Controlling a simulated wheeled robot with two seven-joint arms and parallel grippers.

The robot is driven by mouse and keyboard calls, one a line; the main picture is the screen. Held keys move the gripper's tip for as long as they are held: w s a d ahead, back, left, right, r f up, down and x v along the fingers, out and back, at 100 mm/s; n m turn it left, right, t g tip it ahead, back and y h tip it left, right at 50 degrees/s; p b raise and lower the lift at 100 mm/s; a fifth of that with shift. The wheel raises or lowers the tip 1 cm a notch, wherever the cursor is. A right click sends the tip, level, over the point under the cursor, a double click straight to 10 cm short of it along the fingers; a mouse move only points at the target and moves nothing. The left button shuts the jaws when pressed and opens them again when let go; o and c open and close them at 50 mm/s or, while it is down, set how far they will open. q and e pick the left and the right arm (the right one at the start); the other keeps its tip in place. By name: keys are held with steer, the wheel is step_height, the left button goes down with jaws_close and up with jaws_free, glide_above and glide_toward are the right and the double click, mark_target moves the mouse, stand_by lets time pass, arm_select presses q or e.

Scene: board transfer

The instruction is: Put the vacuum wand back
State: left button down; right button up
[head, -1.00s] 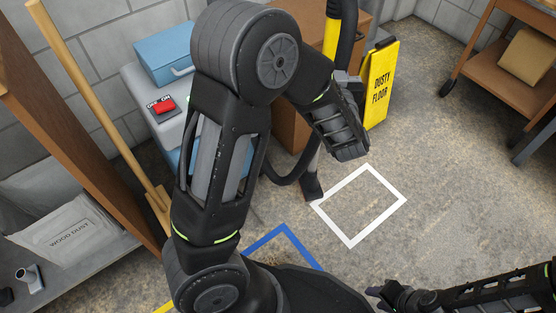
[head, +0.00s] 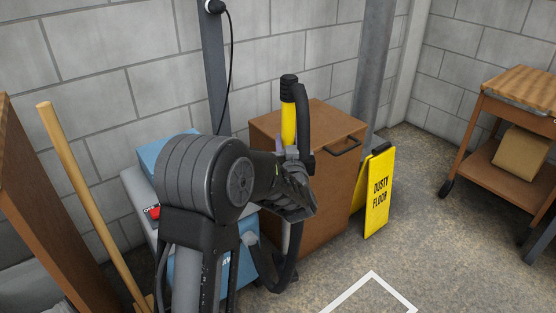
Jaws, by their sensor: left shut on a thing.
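The vacuum wand (head: 288,123) is a yellow tube with a black top end and a black hose beside it. It stands close to upright in front of the brown cabinet. My left gripper (head: 300,162) is shut on the wand below its yellow part. My arm hides much of the wand's lower part, and I cannot tell whether its foot touches the floor. The vacuum (head: 185,268), a grey and blue body with a red switch, is partly hidden behind my left arm. A black hose (head: 283,275) loops down beside it. My right gripper is out of view.
The brown cabinet (head: 335,190) stands behind the wand, with a yellow "DUSTY FLOOR" sign (head: 378,195) to its right. A wooden broom handle (head: 95,205) leans at left. A wooden cart (head: 520,140) stands at right. A white floor outline (head: 375,275) shows at the bottom; floor right of it is clear.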

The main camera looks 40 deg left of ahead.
arm_select(q)
steer(key=shift+w+a+f+b, duration=0.2)
steer(key=shift+a+f+b, duration=0.1)
steer(key=shift+a, duration=0.35)
steer(key=shift+w+a+f+b, duration=0.25)
steer(key=shift+a+f+b, duration=0.1)
steer(key=shift+a, duration=0.35)
steer(key=shift+w+a+f+b, duration=0.2)
steer(key=shift+a+f+b, duration=0.1)
steer(key=shift+a, duration=0.35)
steer(key=f+b, duration=0.1)
steer(key=f, duration=0.1)
steer(key=f+b, duration=0.2)
steer(key=shift+a+f, duration=0.2)
steer(key=shift+f, duration=0.2)
steer(key=shift+f, duration=0.1)
